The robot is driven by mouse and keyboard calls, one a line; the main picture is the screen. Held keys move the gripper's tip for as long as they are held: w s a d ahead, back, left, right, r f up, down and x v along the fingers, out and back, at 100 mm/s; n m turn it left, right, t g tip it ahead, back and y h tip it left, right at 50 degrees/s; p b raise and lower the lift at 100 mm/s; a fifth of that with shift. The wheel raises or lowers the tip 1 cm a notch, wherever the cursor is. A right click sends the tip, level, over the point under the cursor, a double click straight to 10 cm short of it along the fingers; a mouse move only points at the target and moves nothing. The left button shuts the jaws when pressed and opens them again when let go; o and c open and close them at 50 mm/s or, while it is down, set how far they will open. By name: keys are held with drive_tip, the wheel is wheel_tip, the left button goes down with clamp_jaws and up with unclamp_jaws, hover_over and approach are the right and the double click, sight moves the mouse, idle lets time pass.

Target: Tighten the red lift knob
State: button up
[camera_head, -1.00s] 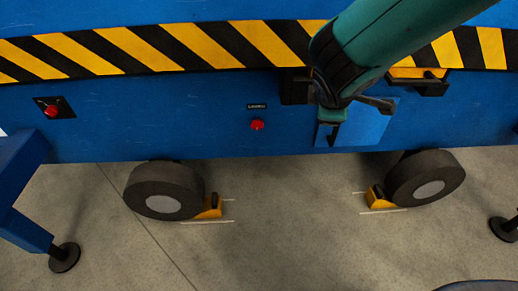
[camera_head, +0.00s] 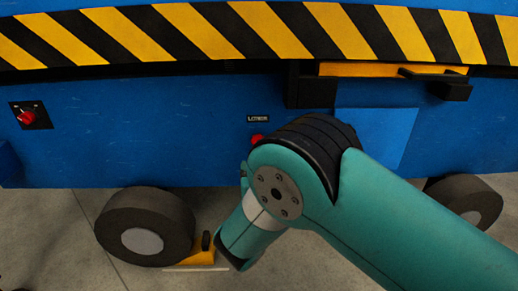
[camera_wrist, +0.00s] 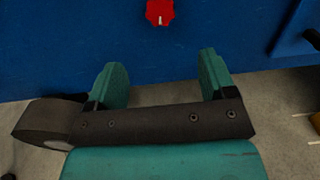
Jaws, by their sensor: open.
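A red knob (camera_head: 257,139) sits on the blue panel under a small label too small to read surely. My arm covers part of it in the head view. In the wrist view a red knob (camera_wrist: 160,12) with a scalloped rim and a pale mark shows at the top edge, likely the same one. My gripper (camera_wrist: 162,60) is open and empty, its two green fingers spread below the knob, not touching it. In the head view my gripper is hidden behind my arm.
A red switch (camera_head: 27,117) on a black plate is at the far left. A yellow tray (camera_head: 360,70) with a black handle is at upper right. A black wheel (camera_head: 120,215) with a yellow chock (camera_head: 200,257) stands on the concrete floor.

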drive_tip(key=w+a+b, duration=0.1)
drive_tip(key=w+b, duration=0.3)
drive_tip(key=w, duration=0.9)
drive_tip(key=shift+a, duration=0.2)
drive_tip(key=c, duration=0.9)
